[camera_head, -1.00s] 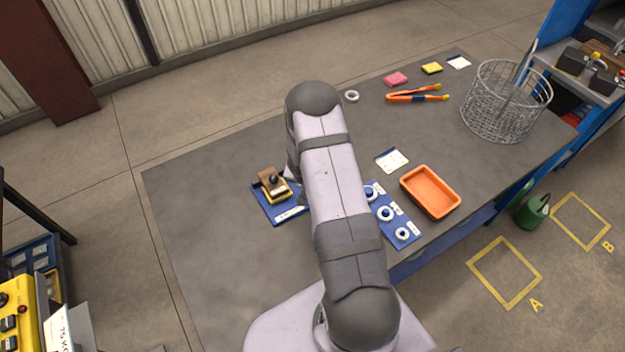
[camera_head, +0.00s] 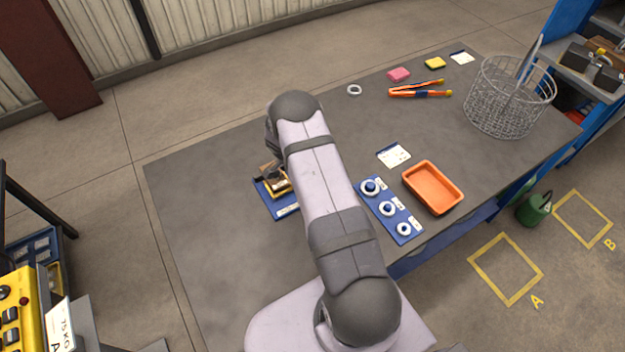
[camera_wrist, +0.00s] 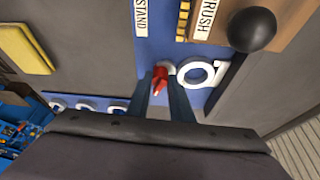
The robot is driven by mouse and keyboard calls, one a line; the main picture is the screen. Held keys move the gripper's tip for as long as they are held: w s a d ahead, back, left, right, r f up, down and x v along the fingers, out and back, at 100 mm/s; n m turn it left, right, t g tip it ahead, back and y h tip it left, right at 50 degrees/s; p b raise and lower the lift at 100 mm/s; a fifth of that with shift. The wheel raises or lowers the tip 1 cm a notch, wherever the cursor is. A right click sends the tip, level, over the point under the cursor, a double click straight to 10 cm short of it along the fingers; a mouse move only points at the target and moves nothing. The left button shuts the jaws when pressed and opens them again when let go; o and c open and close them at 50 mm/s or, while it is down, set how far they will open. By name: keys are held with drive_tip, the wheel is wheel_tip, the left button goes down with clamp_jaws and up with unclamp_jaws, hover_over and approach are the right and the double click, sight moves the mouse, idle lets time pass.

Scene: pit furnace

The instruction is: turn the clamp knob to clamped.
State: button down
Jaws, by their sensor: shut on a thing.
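In the wrist view, a small red knob (camera_wrist: 160,78), which I take for the clamp knob, sits on a blue plate (camera_wrist: 150,52). My gripper (camera_wrist: 165,84) has its two fingers on either side of the knob and is shut on it. The knob's setting cannot be read. A white ring (camera_wrist: 201,73) lies just right of it, with a black lever and ball (camera_wrist: 251,30) beyond. In the head view, the blue plate (camera_head: 287,210) with its fixture stands left of my arm, which partly hides it; the knob cannot be made out there.
A blue board with white rings (camera_head: 403,228) and an orange tray (camera_head: 432,188) stand right of my arm. Orange tongs (camera_head: 418,92) and a wire basket (camera_head: 508,100) are farther back. The table's left part (camera_head: 205,225) is clear.

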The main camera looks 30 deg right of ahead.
drive_tip(key=shift+m+g+b, duration=0.4)
drive_tip(key=shift+m+b, duration=0.1)
drive_tip(key=shift+m, duration=0.6)
drive_tip(key=shift+w, duration=0.1)
drive_tip(key=c, duration=1.6)
unclamp_jaws()
drive_tip(key=shift+d, duration=0.1)
drive_tip(key=b+v, duration=0.3)
drive_tip(key=v, duration=0.4)
drive_tip(key=shift+r, duration=0.15)
